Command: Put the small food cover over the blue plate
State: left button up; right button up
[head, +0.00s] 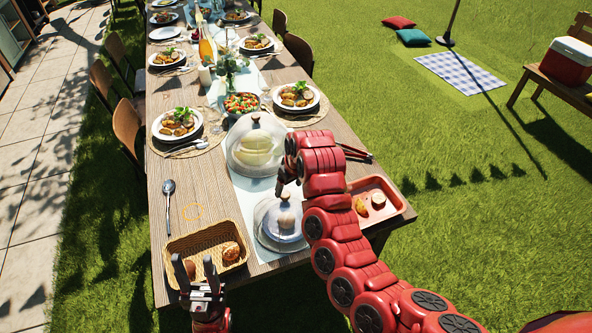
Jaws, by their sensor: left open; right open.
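A small clear food cover (268,216) stands near the table's front end. It appears to sit over a bluish plate (284,236); my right arm hides its right side, so I cannot tell how exactly it sits. A larger clear dome (238,150) stands behind it over pale food. My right gripper (284,187) is open, just above the small cover's top; whether it touches is unclear. My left gripper (198,268) is open and empty at the near side of the bread basket.
The wicker basket (184,246) holds bread rolls at the front left. A red tray (398,201) with food lies at the right edge. A spoon (168,205) lies at the left. Set plates, a salad bowl (241,104) and a bottle (208,50) fill the table farther back.

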jog(key=p+v, duration=0.4)
jog(key=v, duration=0.8)
jog(key=shift+s+r, duration=0.15)
jog(key=shift+r, duration=0.1)
